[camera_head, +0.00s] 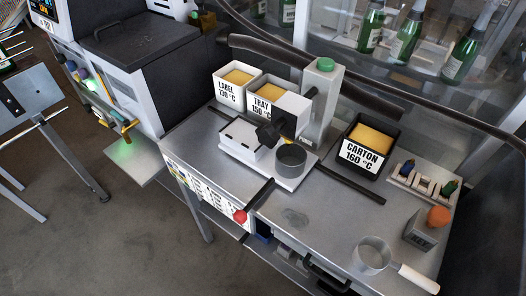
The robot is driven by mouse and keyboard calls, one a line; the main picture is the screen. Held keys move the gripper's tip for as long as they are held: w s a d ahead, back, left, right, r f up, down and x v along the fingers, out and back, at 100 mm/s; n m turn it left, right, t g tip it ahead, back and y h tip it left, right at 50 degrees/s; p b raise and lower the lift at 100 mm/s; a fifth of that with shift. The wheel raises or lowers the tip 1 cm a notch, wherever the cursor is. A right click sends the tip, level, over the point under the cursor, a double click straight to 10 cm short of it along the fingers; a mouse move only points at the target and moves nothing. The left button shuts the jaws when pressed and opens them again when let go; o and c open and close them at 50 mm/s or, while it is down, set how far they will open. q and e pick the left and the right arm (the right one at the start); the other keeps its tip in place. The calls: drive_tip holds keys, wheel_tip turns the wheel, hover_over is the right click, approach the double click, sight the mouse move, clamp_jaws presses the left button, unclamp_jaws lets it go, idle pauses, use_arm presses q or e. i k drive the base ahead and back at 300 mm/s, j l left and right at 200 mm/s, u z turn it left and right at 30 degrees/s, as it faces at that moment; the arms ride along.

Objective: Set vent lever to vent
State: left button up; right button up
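No part labelled as the vent lever can be read in this view. A red ball knob (240,216) sits at the front edge of the steel table, at the end of a dark rod (262,193) that slants back to the right. On the machine at the left there is a small yellow-orange handle-like part (129,126), too small to identify. An orange round knob (438,216) tops a small grey box (421,234) at the table's right. Which of these is the vent lever I cannot tell. Neither of my grippers is in view.
The steel table (320,228) carries bins labelled LABEL (228,92), TRAY (262,107) and CARTON (361,157). A dark cup (291,159) stands on a white device. A handled pot (371,254) is at the front right. Green bottles (404,38) stand behind. The table's front middle is mostly clear.

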sight(111, 126)
drive_tip(key=i+j, duration=0.25)
drive_tip(key=j, duration=0.15)
drive_tip(key=i+j, duration=0.25)
drive_tip(key=j, duration=0.2)
drive_tip(key=i+j, duration=0.2)
drive_tip(key=j, duration=0.2)
drive_tip(key=i+j, duration=0.25)
drive_tip(key=j, duration=0.15)
drive_tip(key=i+j, duration=0.25)
drive_tip(key=j, duration=0.2)
drive_tip(key=i+j, duration=0.25)
drive_tip(key=j, duration=0.15)
drive_tip(key=i+j, duration=0.2)
drive_tip(key=j, duration=0.2)
